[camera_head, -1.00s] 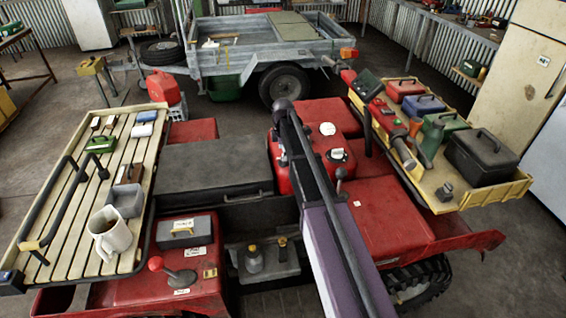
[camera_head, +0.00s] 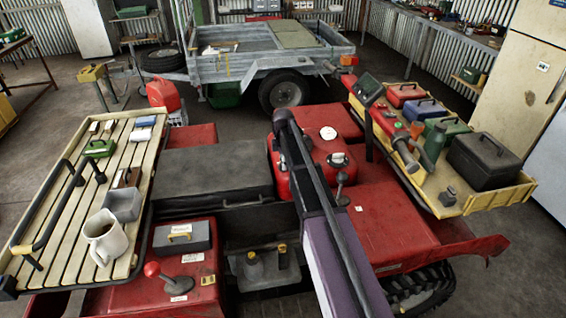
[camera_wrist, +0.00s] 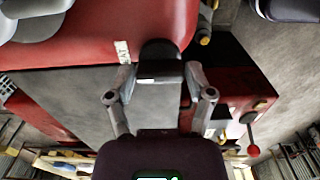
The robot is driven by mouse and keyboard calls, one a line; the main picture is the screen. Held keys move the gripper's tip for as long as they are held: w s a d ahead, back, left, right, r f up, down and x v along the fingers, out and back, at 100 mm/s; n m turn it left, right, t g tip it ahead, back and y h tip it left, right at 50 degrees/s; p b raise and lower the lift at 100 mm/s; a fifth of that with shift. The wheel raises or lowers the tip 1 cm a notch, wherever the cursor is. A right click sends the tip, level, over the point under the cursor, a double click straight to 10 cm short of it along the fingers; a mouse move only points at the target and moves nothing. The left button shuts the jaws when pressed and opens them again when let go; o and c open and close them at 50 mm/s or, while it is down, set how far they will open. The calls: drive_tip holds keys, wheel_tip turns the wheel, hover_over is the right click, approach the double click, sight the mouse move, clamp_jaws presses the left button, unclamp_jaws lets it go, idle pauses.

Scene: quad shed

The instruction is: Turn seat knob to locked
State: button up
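The black seat knob (camera_wrist: 160,62) shows in the wrist view at the edge of a red body panel, near a small white label (camera_wrist: 122,51) that seems to end in "EAT". My gripper (camera_wrist: 160,80) is open, with one finger on each side of the knob; a gap shows on both sides. A short pale mark is on the knob's near part. I cannot tell how deep the fingertips reach or which position the knob points to. In the head view my arm hides the knob and the gripper.
A slatted rack (camera_head: 62,215) with a mug (camera_head: 104,238) is at left. A loaded yellow tray (camera_head: 497,198) is at right. A red-ball lever (camera_head: 152,269) stands at front left.

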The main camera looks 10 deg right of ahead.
drive_tip(key=c, duration=0.5)
drive_tip(key=shift+o, duration=0.2)
drive_tip(key=shift+m, duration=0.5)
drive_tip(key=m, duration=0.3)
drive_tip(key=shift+m, duration=0.3)
drive_tip(key=m, duration=0.4)
drive_tip(key=shift+m, duration=0.3)
drive_tip(key=m, duration=0.4)
drive_tip(key=shift+s, duration=0.1)
drive_tip(key=m, duration=0.4)
drive_tip(key=shift+m, duration=0.4)
